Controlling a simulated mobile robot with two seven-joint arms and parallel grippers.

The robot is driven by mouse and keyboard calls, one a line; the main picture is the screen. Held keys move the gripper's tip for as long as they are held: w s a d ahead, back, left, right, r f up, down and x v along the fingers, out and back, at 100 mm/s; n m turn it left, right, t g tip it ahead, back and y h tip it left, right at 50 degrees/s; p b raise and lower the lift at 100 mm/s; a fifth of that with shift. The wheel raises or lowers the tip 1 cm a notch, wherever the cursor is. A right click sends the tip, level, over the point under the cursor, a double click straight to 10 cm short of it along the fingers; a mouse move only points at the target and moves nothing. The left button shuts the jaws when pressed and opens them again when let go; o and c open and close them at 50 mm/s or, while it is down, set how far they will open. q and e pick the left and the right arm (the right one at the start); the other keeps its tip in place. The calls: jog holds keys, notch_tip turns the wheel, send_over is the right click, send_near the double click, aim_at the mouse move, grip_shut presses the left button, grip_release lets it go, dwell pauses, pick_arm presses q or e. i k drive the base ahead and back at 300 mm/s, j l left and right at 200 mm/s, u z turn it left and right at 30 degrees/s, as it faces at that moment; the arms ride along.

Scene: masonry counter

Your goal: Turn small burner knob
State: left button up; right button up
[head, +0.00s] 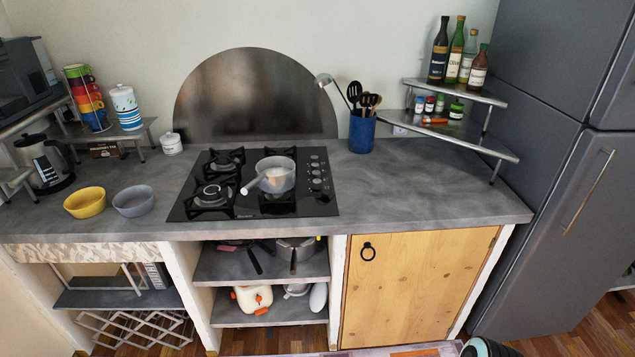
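The black gas hob (240,212) is set into the grey counter. A column of several small round knobs (317,172) runs along its right side. I cannot tell which knob belongs to the small burner, nor how each is turned. A back-left burner (224,161) and a larger front-left burner (212,194) are bare. A pale saucepan (275,174) stands on the right half of the hob, its handle pointing front-left, and partly hides the burners there. Neither of my grippers is in view.
A blue utensil pot (362,134) stands right of the hob. A yellow bowl (85,203) and a grey bowl (134,201) sit to its left. The counter right of the knobs (420,195) is clear. A tiered corner shelf (455,137) holds bottles beside the fridge (560,170).

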aim_at(316, 185)
jog(key=i+l, duration=0.3)
jog(key=l, duration=0.15)
jog(key=i+l, duration=0.3)
jog(key=l, duration=0.15)
